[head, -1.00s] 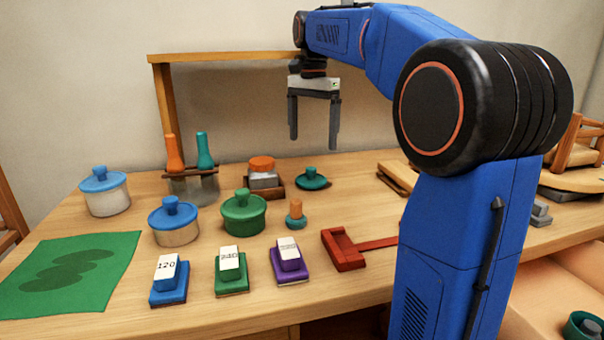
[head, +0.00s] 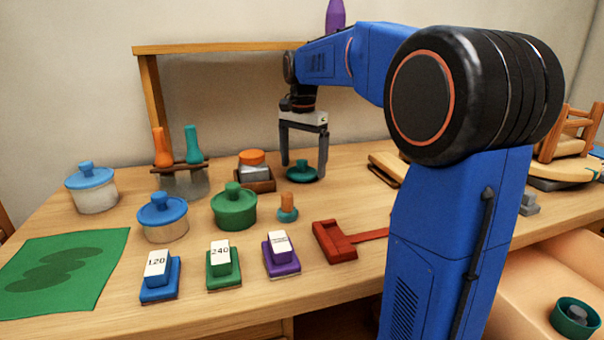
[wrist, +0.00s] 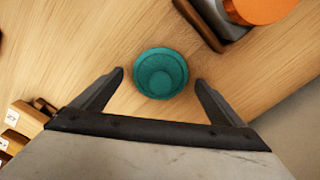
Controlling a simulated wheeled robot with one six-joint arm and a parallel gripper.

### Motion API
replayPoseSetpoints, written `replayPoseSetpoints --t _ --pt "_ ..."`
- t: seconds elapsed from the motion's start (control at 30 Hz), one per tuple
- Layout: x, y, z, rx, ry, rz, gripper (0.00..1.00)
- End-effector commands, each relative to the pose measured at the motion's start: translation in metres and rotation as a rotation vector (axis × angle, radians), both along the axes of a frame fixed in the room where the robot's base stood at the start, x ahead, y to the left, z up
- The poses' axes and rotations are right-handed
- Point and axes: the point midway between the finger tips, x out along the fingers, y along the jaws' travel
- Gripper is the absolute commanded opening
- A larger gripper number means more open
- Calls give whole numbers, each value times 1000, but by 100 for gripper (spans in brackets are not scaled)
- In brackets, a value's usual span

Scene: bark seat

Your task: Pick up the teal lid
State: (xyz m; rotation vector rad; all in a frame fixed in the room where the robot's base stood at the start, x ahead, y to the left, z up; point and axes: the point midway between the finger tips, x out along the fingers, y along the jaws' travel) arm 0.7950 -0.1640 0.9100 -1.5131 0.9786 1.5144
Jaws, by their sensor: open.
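In the wrist view the lid (wrist: 160,74) shows from above, between and a little beyond the two fingertips. My gripper (head: 304,169) is open and points down over the lid, one finger on each side of it. It also shows in the wrist view (wrist: 160,76) with nothing between its fingers. I cannot tell the exact height of the fingertips above the table.
A wooden tray with an orange-topped jar (head: 252,158) stands just left of the lid. A small teal and orange piece (head: 287,208) and a green lidded pot (head: 234,208) stand in front. A red wooden tool (head: 338,241) lies nearer. Wooden boards (head: 386,170) lie to the right.

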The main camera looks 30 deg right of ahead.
Motion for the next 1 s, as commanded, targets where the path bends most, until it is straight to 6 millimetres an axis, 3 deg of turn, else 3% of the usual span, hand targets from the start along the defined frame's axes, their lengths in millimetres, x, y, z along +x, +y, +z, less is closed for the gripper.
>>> replayPoseSetpoints --t 0.13,0.37,0.57,1.0 --pt "0 0 -11 0 0 0 93" --pt "0 0 -13 0 0 0 93" --pt "0 0 -13 0 0 0 50" --pt "-2 1 -10 0 -2 0 49"
